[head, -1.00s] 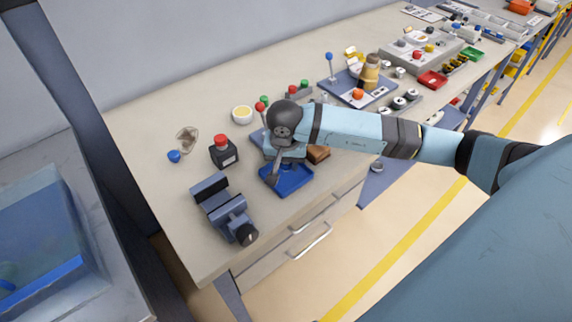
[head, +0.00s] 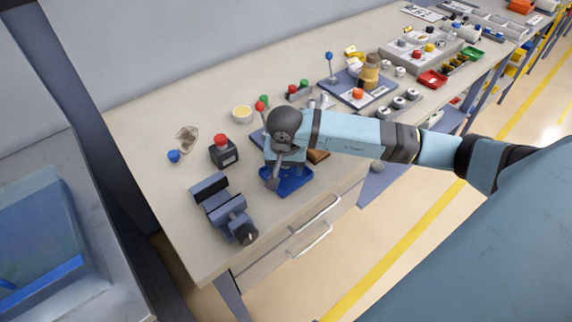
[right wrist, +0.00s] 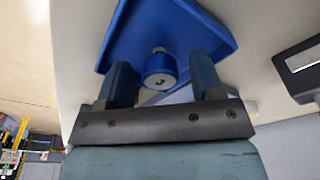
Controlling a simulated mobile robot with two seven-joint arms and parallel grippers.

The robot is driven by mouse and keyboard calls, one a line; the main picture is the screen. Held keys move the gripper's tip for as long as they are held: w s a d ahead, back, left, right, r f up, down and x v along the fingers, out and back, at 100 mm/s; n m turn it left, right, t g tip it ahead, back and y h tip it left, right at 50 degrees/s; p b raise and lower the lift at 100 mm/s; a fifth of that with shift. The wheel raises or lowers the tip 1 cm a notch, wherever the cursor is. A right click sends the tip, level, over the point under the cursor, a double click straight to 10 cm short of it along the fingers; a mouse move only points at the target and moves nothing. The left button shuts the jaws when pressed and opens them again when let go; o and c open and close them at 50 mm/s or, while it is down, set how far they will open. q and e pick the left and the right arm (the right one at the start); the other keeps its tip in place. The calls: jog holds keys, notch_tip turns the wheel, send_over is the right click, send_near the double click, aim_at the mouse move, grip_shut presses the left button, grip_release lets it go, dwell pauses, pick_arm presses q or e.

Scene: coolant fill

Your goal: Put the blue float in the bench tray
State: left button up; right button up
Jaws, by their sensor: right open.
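The blue bench tray (head: 292,188) lies near the front edge of the bench. My right gripper (head: 274,180) is over it with fingers pointing down. In the right wrist view the gripper (right wrist: 163,85) is open. A short blue cylinder with a grey metal end, which looks like the blue float (right wrist: 158,72), is between its fingers, with a gap on each side. Behind it is the tray (right wrist: 195,22); the float appears within its outline. The head view hides the float behind my gripper. My left gripper is not in view.
A grey vise (head: 222,208) stands left of the tray. A black block with a red knob (head: 223,151) and a small blue-topped item (head: 173,156) are farther back. A brown block (head: 318,156) lies right of the tray.

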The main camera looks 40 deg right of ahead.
notch_tip(320, 180, up, 12)
jog(key=s+a, duration=0.1)
jog(key=shift+s+b, duration=0.15)
jog(key=shift+b, duration=0.3)
jog(key=shift+a+f, duration=0.1)
jog(key=shift+f, duration=0.05)
